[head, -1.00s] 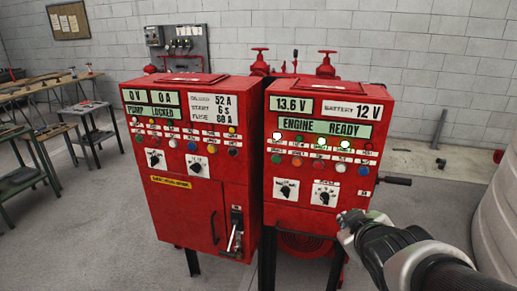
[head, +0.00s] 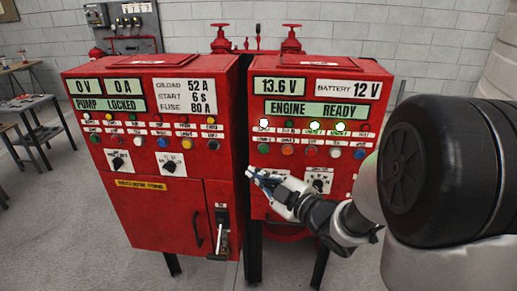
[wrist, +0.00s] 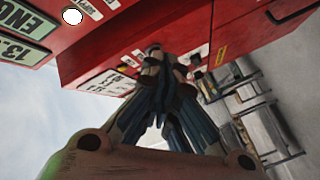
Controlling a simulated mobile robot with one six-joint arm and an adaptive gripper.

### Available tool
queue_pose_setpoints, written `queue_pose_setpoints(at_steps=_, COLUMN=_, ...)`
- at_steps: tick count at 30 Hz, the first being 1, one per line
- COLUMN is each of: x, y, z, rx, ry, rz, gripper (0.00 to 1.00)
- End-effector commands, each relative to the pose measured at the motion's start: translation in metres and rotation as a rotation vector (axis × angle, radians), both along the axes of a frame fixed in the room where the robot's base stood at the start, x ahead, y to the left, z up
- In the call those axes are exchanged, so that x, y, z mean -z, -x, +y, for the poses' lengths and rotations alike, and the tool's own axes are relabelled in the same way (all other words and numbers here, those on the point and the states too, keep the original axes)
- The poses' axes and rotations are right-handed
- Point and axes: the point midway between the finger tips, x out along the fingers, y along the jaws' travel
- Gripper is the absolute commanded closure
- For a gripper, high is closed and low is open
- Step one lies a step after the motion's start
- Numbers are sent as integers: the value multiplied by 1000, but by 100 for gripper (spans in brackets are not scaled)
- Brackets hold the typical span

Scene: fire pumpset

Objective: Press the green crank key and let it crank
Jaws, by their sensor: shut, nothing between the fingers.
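The right red cabinet (head: 304,85) reads "ENGINE READY" on its display (head: 318,111). A green key (head: 263,148) is at the left end of its lower row of coloured buttons; the small labels are too blurred to read. My gripper (head: 252,173) is shut and empty. In the head view it shows just below the green key, over the left rotary switch's plate; I cannot tell its distance from the panel. The wrist view shows the fingers (wrist: 165,62) together, with the red cabinets beyond; the green key is not visible there.
The left red cabinet (head: 155,95) reads "PUMP LOCKED" and has a lever (head: 222,232) low on its door. Orange, red, white and blue buttons sit right of the green key. Red valve handwheels (head: 291,30) stand behind. Floor in front is clear.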

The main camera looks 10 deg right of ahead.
Motion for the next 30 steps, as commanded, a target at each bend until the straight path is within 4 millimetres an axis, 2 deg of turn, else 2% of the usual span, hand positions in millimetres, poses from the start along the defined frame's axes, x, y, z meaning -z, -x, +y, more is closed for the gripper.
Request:
queue_pose_setpoints(at_steps=5, x=0, y=-1, z=0, rx=1, ry=-1, rz=1, gripper=100)
queue_pose_setpoints(at_steps=10, x=-1, y=-10, z=-3, rx=2, ry=0, rz=2, gripper=100)
queue_pose_setpoints(at_steps=24, x=0, y=-69, z=-22, rx=1, ry=0, rz=0, gripper=100)
queue_pose_setpoints(at_steps=30, x=0, y=-81, z=-26, rx=2, ry=0, rz=2, gripper=100)
